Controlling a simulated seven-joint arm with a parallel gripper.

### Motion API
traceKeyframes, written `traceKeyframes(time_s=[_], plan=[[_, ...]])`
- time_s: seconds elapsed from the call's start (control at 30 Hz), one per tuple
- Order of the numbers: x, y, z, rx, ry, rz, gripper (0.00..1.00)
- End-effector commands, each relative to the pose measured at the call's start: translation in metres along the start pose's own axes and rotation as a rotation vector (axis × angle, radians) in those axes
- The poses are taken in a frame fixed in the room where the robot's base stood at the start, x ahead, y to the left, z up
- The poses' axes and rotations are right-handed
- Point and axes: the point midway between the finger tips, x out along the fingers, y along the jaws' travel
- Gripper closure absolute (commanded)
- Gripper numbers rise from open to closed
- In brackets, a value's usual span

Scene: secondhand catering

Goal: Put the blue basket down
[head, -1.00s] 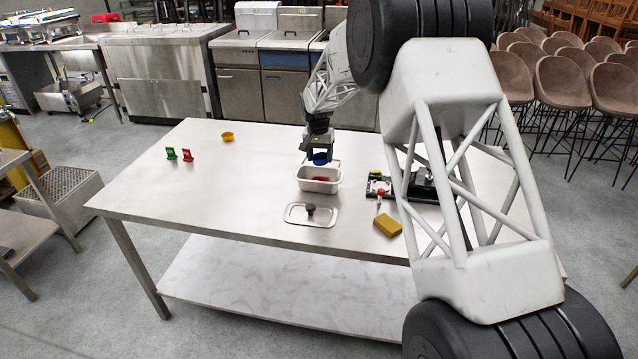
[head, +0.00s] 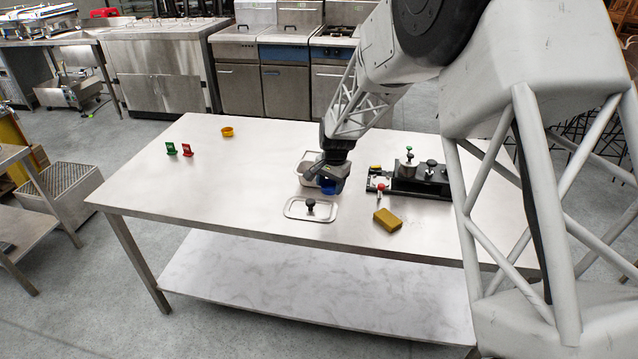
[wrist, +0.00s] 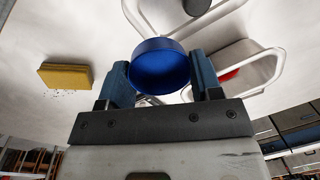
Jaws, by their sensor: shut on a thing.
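The blue basket (wrist: 160,68) is a small round blue cup, held between the two fingers of my gripper (wrist: 160,82) in the wrist view. In the head view the blue basket (head: 327,186) shows partly below my gripper (head: 330,180), at the right front side of the steel container. My gripper is shut on it. The gap between the basket and the tabletop cannot be told clearly. My wrist hides part of the basket and of the container.
The steel container (head: 305,160) holds something red (wrist: 229,75). A lid with a black knob (head: 311,211) lies in front. A yellow sponge (head: 387,220) and a black fixture (head: 425,183) are to the right. A yellow bowl (head: 227,132), green (head: 171,148) and red (head: 187,150) pieces stand left.

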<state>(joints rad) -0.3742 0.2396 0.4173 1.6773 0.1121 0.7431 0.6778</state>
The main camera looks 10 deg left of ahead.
Motion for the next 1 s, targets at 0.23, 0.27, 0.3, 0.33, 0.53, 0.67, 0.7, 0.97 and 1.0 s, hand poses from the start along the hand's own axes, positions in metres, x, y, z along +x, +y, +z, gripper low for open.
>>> traceKeyframes(time_s=[0.23,0.27,0.3,0.33,0.53,0.67,0.7,0.97,1.0], plan=[[0.001,0.003,0.003,0.009,0.0,-0.003,0.67],[0.001,0.003,0.003,0.009,0.0,-0.003,0.67],[0.001,0.003,0.003,0.009,0.0,-0.003,0.67],[0.001,0.003,0.003,0.009,0.0,-0.003,0.67],[0.001,0.001,0.001,0.008,0.0,-0.003,0.67],[0.003,-0.004,-0.004,0.008,0.0,-0.003,0.67],[0.004,-0.006,-0.007,0.008,0.0,-0.003,0.67],[0.009,-0.027,-0.029,0.008,-0.001,-0.002,0.67],[0.01,-0.031,-0.033,0.008,-0.001,-0.003,0.67]])
